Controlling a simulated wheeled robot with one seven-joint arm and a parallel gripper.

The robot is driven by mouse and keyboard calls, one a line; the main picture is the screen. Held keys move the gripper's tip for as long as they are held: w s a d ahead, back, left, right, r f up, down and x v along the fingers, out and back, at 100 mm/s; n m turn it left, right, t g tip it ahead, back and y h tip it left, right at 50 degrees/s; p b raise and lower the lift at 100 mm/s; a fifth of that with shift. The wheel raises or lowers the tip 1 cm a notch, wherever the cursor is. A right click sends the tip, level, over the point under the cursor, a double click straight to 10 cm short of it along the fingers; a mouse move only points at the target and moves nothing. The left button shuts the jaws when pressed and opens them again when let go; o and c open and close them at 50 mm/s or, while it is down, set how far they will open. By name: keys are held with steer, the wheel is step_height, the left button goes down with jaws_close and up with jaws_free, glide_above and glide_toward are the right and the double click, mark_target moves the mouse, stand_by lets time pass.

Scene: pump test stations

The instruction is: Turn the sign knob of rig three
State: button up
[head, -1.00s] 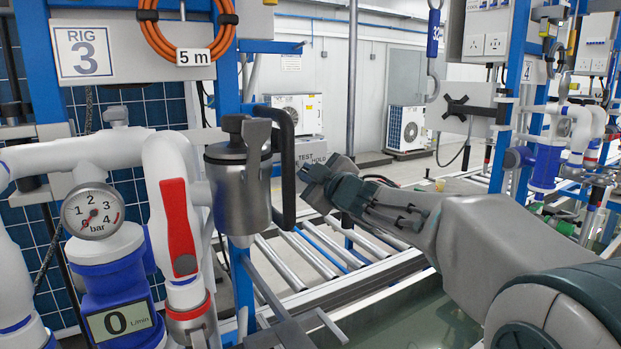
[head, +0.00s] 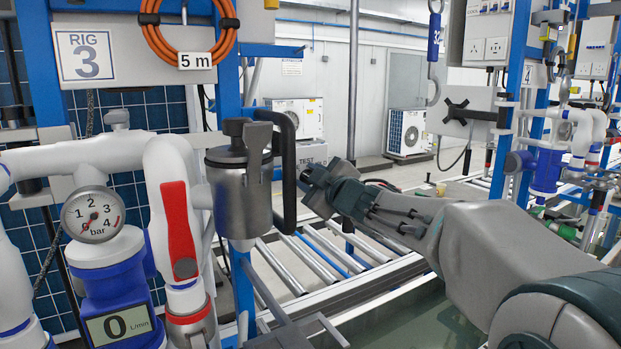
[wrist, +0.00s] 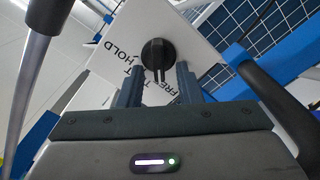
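My gripper (wrist: 158,72) is open, one finger on each side of the bar's line. I see no finger touching the knob. In the head view my gripper (head: 306,178) is right of the canister's handle; the knob is hidden there.
The canister (head: 235,190) with its black handle (head: 287,165) stands close left of my gripper. The rig 3 plate (head: 87,55), gauge (head: 93,214) and red-handled valve (head: 178,230) are further left. Rollers (head: 310,258) lie below. A dark curved bar (wrist: 285,115) passes right in the wrist view.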

steer(key=v, duration=1.3)
steer(key=shift+s+d, duration=0.25)
steer(key=s+d+f+m+g+h, duration=0.3)
steer(key=s+d+f+m+h, duration=0.1)
steer(key=d+f+m+h, duration=0.85)
steer(key=s+f+m+g+y, duration=0.2)
steer(key=s+f+g, duration=0.7)
steer(key=s+f, duration=0.6)
steer(key=s+m, duration=0.1)
steer(key=s, duration=0.2)
steer(key=shift+a+m, duration=0.35)
steer(key=shift+a, duration=0.05)
steer(key=shift+f+y, duration=0.1)
steer(key=shift+y, duration=0.15)
